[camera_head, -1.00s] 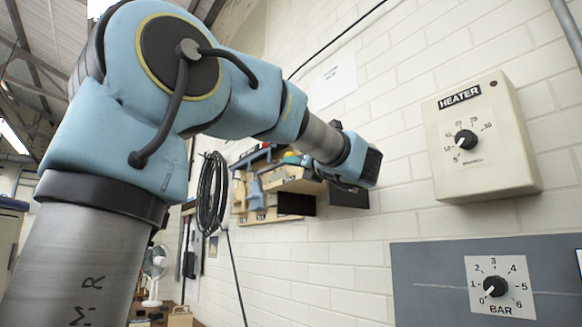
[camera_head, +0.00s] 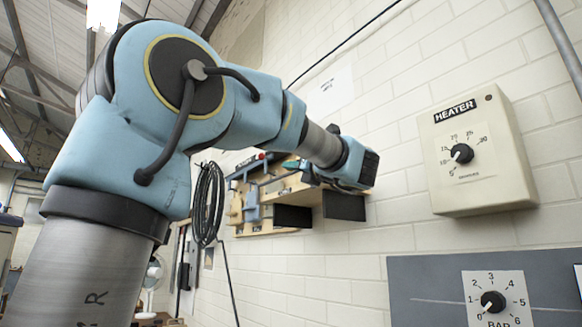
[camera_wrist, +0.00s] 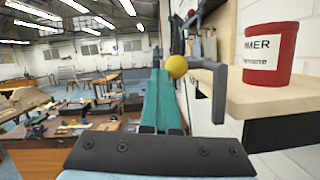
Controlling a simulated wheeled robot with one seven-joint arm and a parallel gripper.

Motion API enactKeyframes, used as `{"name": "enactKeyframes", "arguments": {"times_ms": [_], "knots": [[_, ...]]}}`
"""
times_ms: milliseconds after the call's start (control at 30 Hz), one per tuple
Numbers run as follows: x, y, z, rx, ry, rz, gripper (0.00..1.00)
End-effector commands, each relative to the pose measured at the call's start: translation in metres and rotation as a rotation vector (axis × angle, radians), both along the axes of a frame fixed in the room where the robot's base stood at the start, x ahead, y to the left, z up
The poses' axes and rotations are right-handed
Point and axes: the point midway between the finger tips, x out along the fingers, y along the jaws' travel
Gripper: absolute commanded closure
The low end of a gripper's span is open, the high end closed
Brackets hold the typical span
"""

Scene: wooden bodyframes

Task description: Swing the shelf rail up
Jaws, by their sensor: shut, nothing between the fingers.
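The shelf rail (camera_wrist: 219,92) is a dark grey bar at the front edge of a wooden shelf (camera_wrist: 265,97) in the wrist view. A yellow ball (camera_wrist: 177,66) sits at the near bar's left end and looks joined to it. My gripper (camera_wrist: 157,73) has teal fingers, shut and empty, pointing forward just left of the ball. I cannot tell whether they touch it. In the head view the wall shelf unit (camera_head: 268,232) is partly hidden behind my wrist, and the fingertips are hard to make out there.
A red pot labelled as primer (camera_wrist: 270,53) stands on the shelf close to the rail. A coiled black cable (camera_head: 208,205) hangs left of the shelf unit. A heater box (camera_head: 475,150) and a dial panel (camera_head: 440,285) are on the wall at right. Workbenches (camera_wrist: 85,145) lie lower left.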

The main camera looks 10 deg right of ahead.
Motion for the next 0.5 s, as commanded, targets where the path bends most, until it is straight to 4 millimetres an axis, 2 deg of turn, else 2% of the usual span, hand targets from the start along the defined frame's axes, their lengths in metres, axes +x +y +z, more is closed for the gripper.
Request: {"name": "enactKeyframes", "arguments": {"times_ms": [267, 367, 500], "knots": [[-0.003, -0.003, -0.003, 0.001, 0.001, -0.004, 1.0], [-0.014, -0.008, -0.008, 0.001, 0.0, -0.006, 1.0], [-0.037, -0.017, -0.018, 0.0, 0.0, -0.006, 1.0]]}}
